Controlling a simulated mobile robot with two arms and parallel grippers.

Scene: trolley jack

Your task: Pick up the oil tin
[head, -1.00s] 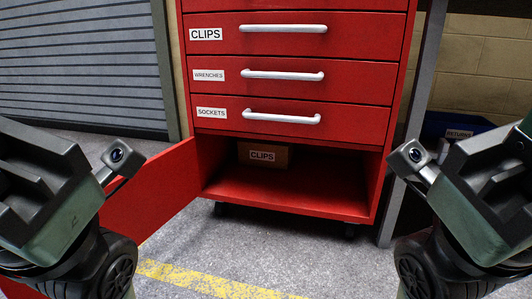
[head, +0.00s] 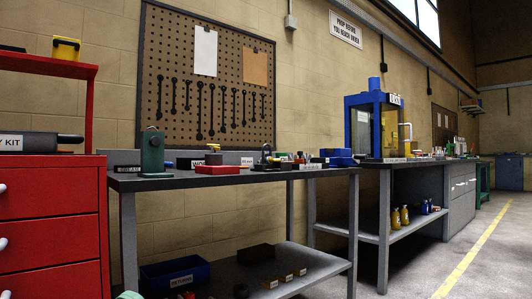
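I cannot pick out the oil tin for certain in the head view. Two yellow containers, a nearer one (head: 395,220) and a farther one (head: 404,215), stand on the lower shelf of the far bench, too small to read. A green upright object (head: 152,153) stands at the left end of the near bench (head: 220,181), beside a label that seems to read GREASE.
A red drawer chest (head: 50,222) stands close on the left. The near bench's lower shelf holds a blue returns bin (head: 175,277) and a dark box (head: 256,253). A blue-framed cabinet (head: 375,125) stands farther right. Open floor (head: 478,265) lies at right.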

